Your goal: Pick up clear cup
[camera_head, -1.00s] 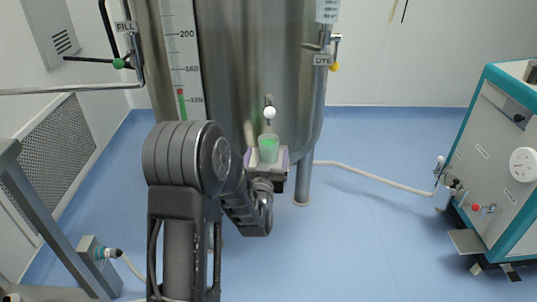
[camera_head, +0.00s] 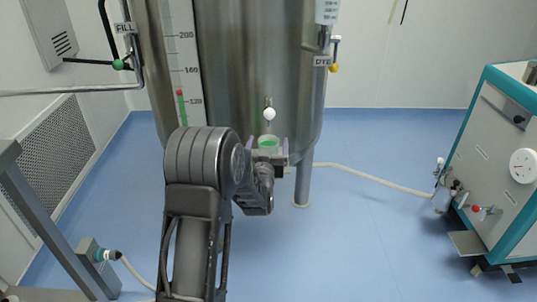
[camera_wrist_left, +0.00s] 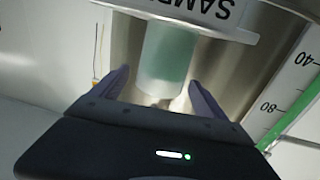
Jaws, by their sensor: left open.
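The clear cup (camera_head: 268,142) holds green contents and stands in front of the steel tank, below a small white-knobbed tap. In the left wrist view, which is upside down, the cup (camera_wrist_left: 168,60) stands at a white plate (camera_wrist_left: 190,14) with partly visible lettering. My left gripper (camera_head: 268,148) is open, with its light purple fingers on either side of the cup in the head view. In the wrist view the fingers (camera_wrist_left: 160,88) show gaps to the cup on both sides. The gripper body hides the cup's lower part in the head view. My right gripper is not in view.
The steel tank (camera_head: 250,65) with a level scale (camera_head: 182,70) rises close behind the cup. A hose (camera_head: 370,178) runs along the blue floor to a white and teal machine (camera_head: 500,150) at right. A grey frame (camera_head: 45,220) stands at left.

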